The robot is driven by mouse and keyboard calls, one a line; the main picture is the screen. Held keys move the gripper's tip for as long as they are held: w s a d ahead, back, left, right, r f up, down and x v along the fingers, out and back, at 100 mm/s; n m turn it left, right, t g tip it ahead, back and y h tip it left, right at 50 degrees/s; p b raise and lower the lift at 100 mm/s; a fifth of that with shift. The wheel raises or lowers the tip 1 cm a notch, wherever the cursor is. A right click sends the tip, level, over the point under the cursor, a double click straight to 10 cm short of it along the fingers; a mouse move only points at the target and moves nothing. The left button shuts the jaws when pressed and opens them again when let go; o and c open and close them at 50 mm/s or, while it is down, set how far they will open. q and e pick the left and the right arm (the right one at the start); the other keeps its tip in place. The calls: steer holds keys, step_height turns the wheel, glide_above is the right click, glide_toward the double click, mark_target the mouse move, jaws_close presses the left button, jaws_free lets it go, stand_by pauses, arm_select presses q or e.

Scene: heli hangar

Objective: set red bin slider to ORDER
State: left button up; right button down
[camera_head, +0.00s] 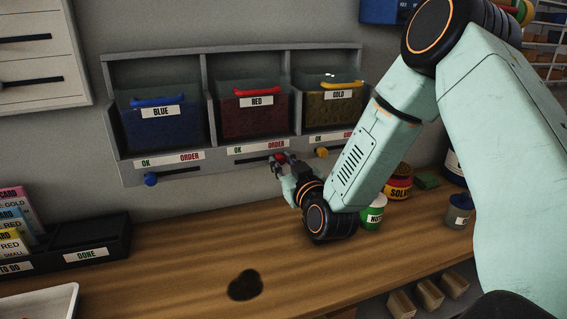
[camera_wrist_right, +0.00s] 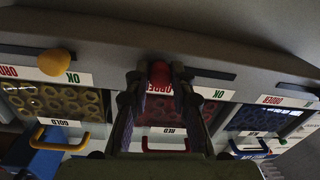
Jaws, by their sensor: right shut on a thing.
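The red bin (camera_head: 256,118) sits in the middle bay of the grey wall rack. Its slider knob, a small red knob (camera_head: 279,158), is below the ORDER end of the label strip under that bin. My right gripper (camera_head: 280,164) is shut on the red knob. In the right wrist view, which looks upside down, the red knob (camera_wrist_right: 160,74) is between the two fingertips, beside the word ORDER (camera_wrist_right: 160,89). The OK word (camera_wrist_right: 218,94) is off to the right there. My left gripper is not in view.
The blue knob (camera_head: 151,179) and gold knob (camera_head: 321,152) are each at OK. Blue bin (camera_head: 163,126) and gold bin (camera_head: 335,107) flank the red one. The green pot (camera_head: 372,213) stands just right of my right wrist. The bench's middle is mostly clear.

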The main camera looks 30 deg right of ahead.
steer(key=shift+d+r, duration=0.15)
steer(key=c, duration=1.1)
jaws_free()
steer(key=shift+s+d, duration=0.1)
steer(key=shift+c, duration=0.2)
steer(key=shift+a, duration=0.2)
steer(key=s+a, duration=0.2)
steer(key=s, duration=0.9)
steer(key=shift+s, duration=0.4)
steer(key=shift+a, duration=0.1)
